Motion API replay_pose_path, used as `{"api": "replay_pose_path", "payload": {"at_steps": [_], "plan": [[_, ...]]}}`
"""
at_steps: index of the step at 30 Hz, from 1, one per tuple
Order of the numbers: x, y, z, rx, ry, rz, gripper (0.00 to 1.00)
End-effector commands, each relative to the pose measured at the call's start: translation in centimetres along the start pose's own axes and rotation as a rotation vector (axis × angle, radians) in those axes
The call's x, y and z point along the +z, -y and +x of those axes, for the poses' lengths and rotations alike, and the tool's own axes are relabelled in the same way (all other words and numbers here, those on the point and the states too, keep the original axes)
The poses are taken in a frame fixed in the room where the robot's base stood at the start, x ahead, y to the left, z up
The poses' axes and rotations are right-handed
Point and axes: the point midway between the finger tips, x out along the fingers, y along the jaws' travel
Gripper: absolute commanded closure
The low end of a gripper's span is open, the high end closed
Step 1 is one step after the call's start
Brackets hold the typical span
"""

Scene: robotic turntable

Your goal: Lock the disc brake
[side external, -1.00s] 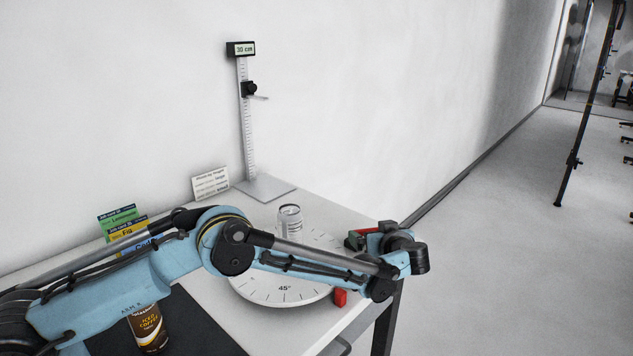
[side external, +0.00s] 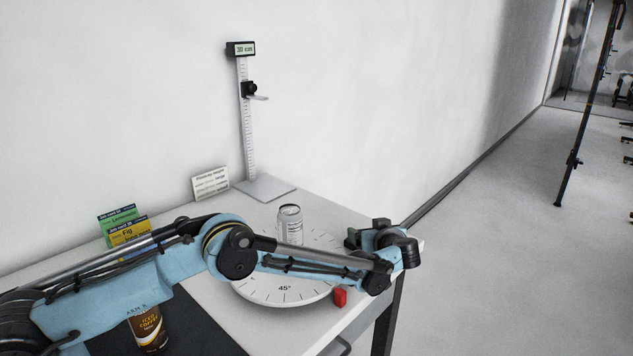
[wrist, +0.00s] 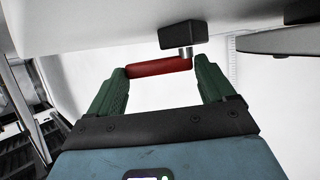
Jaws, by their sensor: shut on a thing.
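The white turntable disc (side external: 283,293), marked 45°, lies near the table's right end, partly hidden behind my arm. My gripper (side external: 366,231) is at the disc's far right edge. In the wrist view my gripper (wrist: 163,66) has its green fingers at the two ends of a red bar (wrist: 158,68), shut on it lengthwise. The red bar sits beside a metal pin (wrist: 185,53) under a black block (wrist: 183,33); it looks like the brake handle. In the side view the bar is hidden.
A silver can (side external: 290,225) stands upright on the disc. A small red block (side external: 340,297) is at the disc's near right rim. A height gauge (side external: 250,130) stands at the back. A brown can (side external: 148,328) and several cards (side external: 128,232) are at the left.

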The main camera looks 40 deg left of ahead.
Motion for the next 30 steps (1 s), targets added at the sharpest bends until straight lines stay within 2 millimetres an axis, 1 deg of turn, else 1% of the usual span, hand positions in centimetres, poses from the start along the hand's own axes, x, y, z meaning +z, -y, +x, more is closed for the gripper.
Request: {"api": "replay_pose_path", "payload": {"at_steps": [1, 3, 7, 15, 25, 26, 27, 29, 30], "plan": [[0.0, -0.1, -0.05, 0.004, 0.0, 0.0, 0.64], [0.0, -0.11, -0.06, 0.004, 0.0, 0.0, 0.72], [0.02, -0.09, -0.08, 0.023, 0.0, 0.007, 0.72], [0.15, 0.17, -0.37, 0.122, 0.0, 0.048, 0.72], [0.17, 0.11, -0.45, 0.135, 0.0, 0.052, 0.72], [0.17, 0.11, -0.45, 0.135, 0.0, 0.052, 0.15], [0.18, 0.12, -0.46, 0.135, 0.0, 0.052, 0.08], [0.18, 0.14, -0.45, 0.134, 0.0, 0.052, 0.0], [0.18, 0.15, -0.45, 0.133, 0.0, 0.052, 0.0]]}}
